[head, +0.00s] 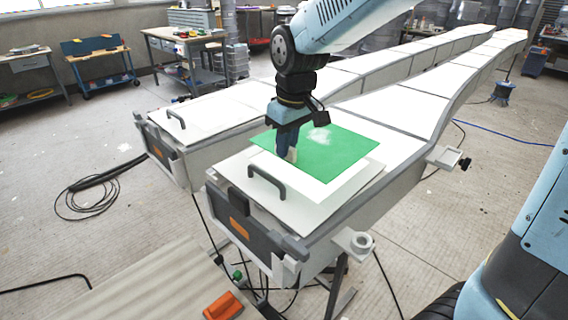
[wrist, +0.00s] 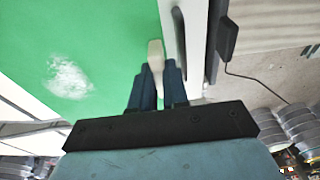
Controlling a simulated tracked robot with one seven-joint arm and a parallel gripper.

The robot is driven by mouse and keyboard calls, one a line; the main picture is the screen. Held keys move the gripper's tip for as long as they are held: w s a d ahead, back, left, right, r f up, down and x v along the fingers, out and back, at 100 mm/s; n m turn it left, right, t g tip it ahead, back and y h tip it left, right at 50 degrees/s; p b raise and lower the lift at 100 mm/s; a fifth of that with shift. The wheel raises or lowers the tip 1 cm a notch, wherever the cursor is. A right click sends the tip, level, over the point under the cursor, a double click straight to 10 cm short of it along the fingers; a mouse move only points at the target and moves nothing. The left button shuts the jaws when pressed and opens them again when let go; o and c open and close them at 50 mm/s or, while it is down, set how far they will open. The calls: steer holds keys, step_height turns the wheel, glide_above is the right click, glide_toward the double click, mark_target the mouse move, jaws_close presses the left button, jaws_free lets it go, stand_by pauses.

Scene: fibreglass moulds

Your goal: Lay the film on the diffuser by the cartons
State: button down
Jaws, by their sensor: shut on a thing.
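The green film (head: 335,150) is a flat sheet with a pale whitish patch. My gripper (head: 290,155) is shut on a beige tab at the film's left edge; the tab and fingers also show in the wrist view (wrist: 157,75). The film lies level over the white top panel, which I take as a diffuser (head: 310,213), at the near end of the right long body. White margin shows along its near and right sides. I cannot tell whether film and panel touch. A similar white panel (head: 190,115) tops the left body. I cannot make out which is by the cartons.
A black handle (head: 267,180) stands up on the right panel, left of the film. Another handle (head: 176,118) is on the left panel. Brackets (head: 448,158) stick out from the right body's side. Workbenches (head: 185,50) stand behind; a coiled cable (head: 85,200) lies on the floor.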

steer(key=w+f, duration=0.1)
steer(key=f, duration=0.1)
steer(key=w+f, duration=0.2)
steer(key=w+a+f, duration=0.1)
steer(key=f, duration=0.1)
steer(key=shift+w+f, duration=0.15)
steer(key=shift+w, duration=0.2)
steer(key=shift+f, duration=1.3)
steer(key=c, duration=1.1)
jaws_free()
steer(key=shift+f, duration=0.1)
steer(key=r, duration=0.4)
steer(key=d+r, duration=0.1)
steer(key=r, duration=0.3)
steer(key=s+r, duration=0.1)
steer(key=r, duration=0.3)
steer(key=shift+s+d, duration=0.1)
steer(key=shift+d, duration=0.15)
